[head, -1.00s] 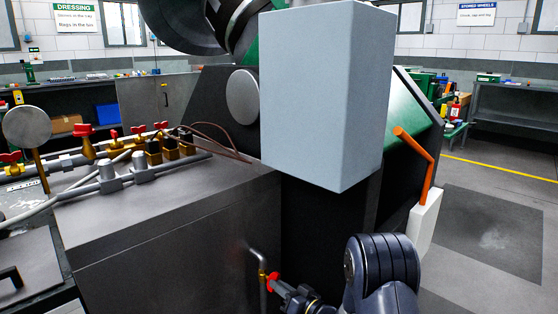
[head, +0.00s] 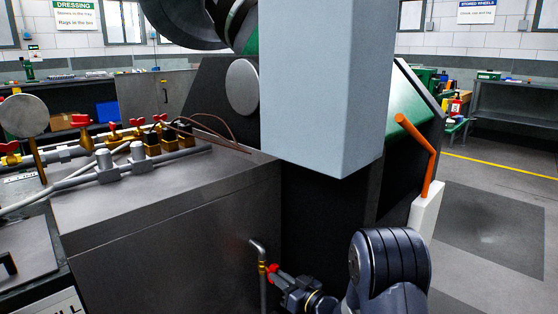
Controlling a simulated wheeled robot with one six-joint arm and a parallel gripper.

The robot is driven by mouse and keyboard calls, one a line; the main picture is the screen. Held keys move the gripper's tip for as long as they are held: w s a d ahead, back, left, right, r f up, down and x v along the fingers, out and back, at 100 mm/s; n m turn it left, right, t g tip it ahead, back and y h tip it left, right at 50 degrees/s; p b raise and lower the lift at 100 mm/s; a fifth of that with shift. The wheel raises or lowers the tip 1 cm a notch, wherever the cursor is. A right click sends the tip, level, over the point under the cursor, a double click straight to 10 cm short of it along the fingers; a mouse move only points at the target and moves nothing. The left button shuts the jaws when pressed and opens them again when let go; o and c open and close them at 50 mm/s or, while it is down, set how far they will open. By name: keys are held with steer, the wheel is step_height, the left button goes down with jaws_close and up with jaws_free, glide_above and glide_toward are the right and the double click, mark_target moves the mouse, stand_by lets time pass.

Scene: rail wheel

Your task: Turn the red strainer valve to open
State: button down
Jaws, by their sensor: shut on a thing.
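A small red valve handle (head: 272,269) shows low in the middle of the head view. It sits beside a thin grey pipe (head: 262,290) with a bent top and a brass-coloured fitting, in front of the dark cabinet face. My gripper (head: 279,278) comes from the lower right and is shut on the red handle. The fingertips and much of the valve body are too small or covered to show how far the handle is turned.
Several red-handled valves (head: 114,131) stand on the grey cabinet top (head: 120,205) with pipes. A large pale blue box (head: 325,90) hangs above my arm. An orange lever (head: 430,175) rises from a white block at the right. Floor at the far right is clear.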

steer(key=shift+n+b, duration=0.6)
steer(key=shift+n, duration=0.1)
steer(key=shift+f+n+b, duration=0.1)
steer(key=shift+n+b, duration=0.3)
steer(key=shift+b, duration=0.15)
steer(key=c, duration=1.3)
jaws_free()
steer(key=shift+v, duration=3.5)
